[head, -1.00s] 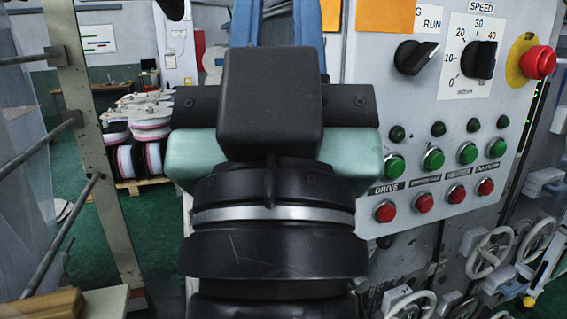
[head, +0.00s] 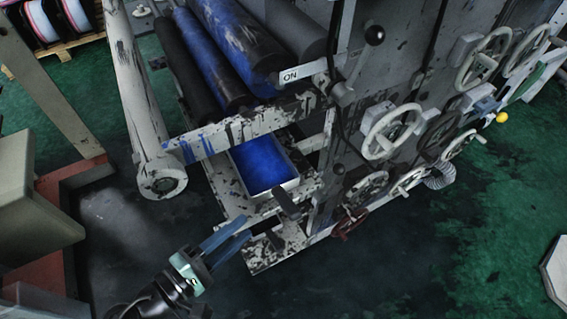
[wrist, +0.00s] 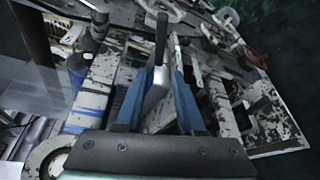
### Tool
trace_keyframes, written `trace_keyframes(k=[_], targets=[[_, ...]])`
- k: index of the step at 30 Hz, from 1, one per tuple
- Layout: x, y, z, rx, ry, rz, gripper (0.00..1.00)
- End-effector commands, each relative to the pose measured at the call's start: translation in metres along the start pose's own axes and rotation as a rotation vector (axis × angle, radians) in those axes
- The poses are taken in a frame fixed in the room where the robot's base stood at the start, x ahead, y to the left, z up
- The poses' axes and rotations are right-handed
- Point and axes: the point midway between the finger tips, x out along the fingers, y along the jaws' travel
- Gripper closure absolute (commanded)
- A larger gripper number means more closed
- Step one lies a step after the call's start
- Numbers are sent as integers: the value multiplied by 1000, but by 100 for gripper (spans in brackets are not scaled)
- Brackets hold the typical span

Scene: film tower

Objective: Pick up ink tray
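The ink tray (head: 263,166) is a pale rectangular tray filled with blue ink. It sits on the lower frame of the press, below the rollers, in the head view. A dark handle (head: 287,205) sticks out at its near end. My gripper (head: 244,228) is open and empty, to the lower left of the handle and apart from it. In the wrist view my two blue fingers (wrist: 164,76) stand apart; a dark upright bar (wrist: 162,38) shows beyond them. A pale surface shows between the fingers; I cannot tell whether it is the tray.
Blue-stained rollers (head: 228,45) lie above the tray, with a paint-spattered crossbar (head: 240,132) over its far end. Pale handwheels (head: 393,131) line the press to the right. A beige block (head: 40,190) stands at the left. Green floor (head: 480,240) is clear at the lower right.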

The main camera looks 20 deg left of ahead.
Motion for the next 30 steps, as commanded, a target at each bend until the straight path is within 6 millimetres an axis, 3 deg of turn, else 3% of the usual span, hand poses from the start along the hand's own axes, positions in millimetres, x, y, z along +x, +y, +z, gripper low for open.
trace_keyframes(k=[2, 12, 20, 30], targets=[[3, -2, 1, -19, -4, 8, 62], [63, 0, 1, -16, -5, 8, 62], [83, 1, 1, -14, -3, 8, 62], [125, 2, 0, -13, -2, 8, 62]])
